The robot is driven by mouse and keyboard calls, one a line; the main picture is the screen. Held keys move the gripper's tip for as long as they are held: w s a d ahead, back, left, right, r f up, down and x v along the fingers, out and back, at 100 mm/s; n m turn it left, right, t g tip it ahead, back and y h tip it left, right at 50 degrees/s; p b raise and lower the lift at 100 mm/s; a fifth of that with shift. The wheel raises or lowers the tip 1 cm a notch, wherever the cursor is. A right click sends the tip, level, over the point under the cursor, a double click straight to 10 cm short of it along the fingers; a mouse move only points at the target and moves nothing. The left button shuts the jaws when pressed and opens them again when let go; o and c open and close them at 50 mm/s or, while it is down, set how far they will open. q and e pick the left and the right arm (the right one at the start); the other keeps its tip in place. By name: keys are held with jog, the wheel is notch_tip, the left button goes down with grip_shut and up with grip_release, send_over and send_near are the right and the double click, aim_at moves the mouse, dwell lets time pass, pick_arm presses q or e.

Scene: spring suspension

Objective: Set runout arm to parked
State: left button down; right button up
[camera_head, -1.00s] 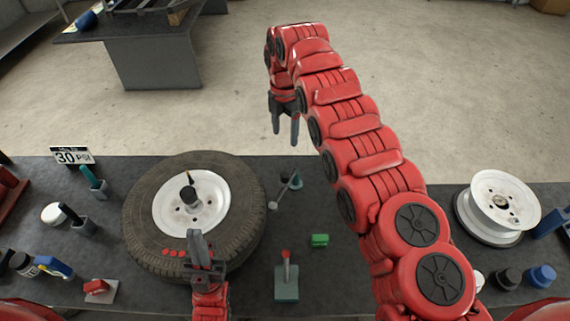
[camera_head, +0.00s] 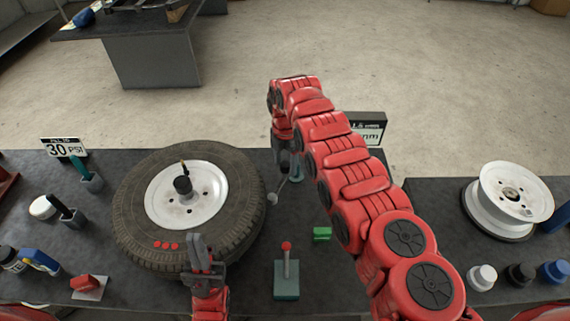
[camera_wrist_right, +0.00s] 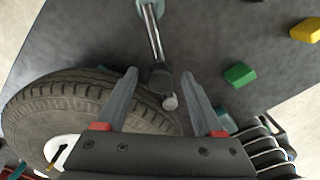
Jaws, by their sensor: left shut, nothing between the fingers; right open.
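The runout arm stands on the bench right of the tire. Its teal base (camera_head: 296,178) and a thin rod show in the head view, with a pale ball end (camera_head: 272,198) pointing toward the tire. In the right wrist view its chrome rod (camera_wrist_right: 154,38) runs down to a dark block and ball end (camera_wrist_right: 169,102). My right gripper (camera_head: 283,160) is open above it; in the wrist view its fingers (camera_wrist_right: 160,73) appear either side of the rod's lower end, height gap unclear. My left gripper (camera_head: 198,240) is shut and empty over the tire's near edge.
The tire (camera_head: 130,228) with white wheel fills the bench left of the arm. A red-knobbed lever (camera_head: 286,270) and a green block (camera_head: 322,233) stand nearer. A bare wheel (camera_head: 510,195) is at right. A yellow block (camera_wrist_right: 306,30) shows in the wrist view.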

jog(key=shift+r, duration=0.1)
jog(key=shift+s, duration=0.1)
jog(key=shift+c, duration=0.9)
grip_shut()
dwell(0.3)
